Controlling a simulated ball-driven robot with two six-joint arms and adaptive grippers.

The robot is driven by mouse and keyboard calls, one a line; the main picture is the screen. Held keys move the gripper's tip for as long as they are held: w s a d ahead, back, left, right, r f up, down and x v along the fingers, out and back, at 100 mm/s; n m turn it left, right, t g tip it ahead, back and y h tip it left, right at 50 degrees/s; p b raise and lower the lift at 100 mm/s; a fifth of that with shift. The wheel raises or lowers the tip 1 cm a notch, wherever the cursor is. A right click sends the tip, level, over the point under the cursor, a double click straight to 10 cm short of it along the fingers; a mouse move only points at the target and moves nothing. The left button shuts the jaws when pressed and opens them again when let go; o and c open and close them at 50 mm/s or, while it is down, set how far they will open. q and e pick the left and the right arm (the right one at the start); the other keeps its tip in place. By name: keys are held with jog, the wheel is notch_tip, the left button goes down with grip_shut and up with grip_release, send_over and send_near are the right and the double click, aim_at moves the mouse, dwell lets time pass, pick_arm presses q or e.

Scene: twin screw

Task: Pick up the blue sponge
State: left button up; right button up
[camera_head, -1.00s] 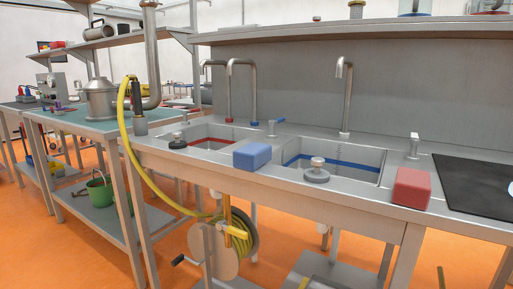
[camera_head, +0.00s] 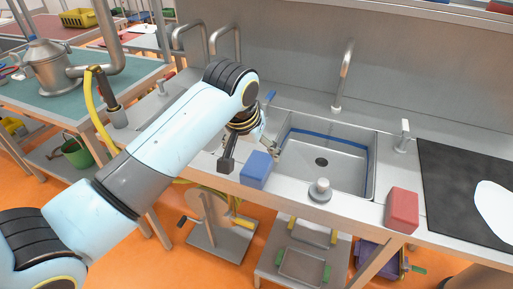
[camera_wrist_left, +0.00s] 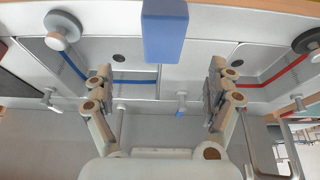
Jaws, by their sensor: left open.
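The blue sponge (camera_head: 256,170) is a block resting on the steel counter between the two sinks, near the front edge. My left gripper (camera_head: 250,158) is just left of and behind it in the head view, partly hidden by its own arm. In the left wrist view the sponge (camera_wrist_left: 164,32) lies at the top middle, beyond the fingertips. The left gripper (camera_wrist_left: 160,80) has its two fingers spread wide with nothing between them. The gap is wider than the sponge appears. My right gripper is in neither view.
A red sponge (camera_head: 402,210) sits on the counter to the right. A grey sink stopper (camera_head: 320,190) stands close right of the blue sponge. The blue-striped sink (camera_head: 345,165) and a tall faucet (camera_head: 345,75) are behind. A black mat (camera_head: 455,190) lies far right.

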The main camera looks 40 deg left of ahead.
aim_at(257, 164)
pick_arm(q)
jog(key=shift+w+d, duration=0.2)
jog(key=x, duration=0.4)
jog(key=shift+w+a+f, duration=0.1)
jog(key=shift+a+f, duration=0.1)
jog(key=shift+a, duration=0.1)
jog(key=shift+x, duration=0.95)
jog(key=x, duration=0.3)
jog(key=shift+a+f+p, duration=0.25)
jog(key=shift+p, duration=0.05)
jog(key=shift+w+f, duration=0.1)
jog(key=shift+f, duration=0.1)
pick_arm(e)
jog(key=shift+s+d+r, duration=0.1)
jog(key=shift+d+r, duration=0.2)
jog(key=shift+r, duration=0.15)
pick_arm(q)
jog(key=shift+f, duration=0.25)
jog(key=c, duration=1)
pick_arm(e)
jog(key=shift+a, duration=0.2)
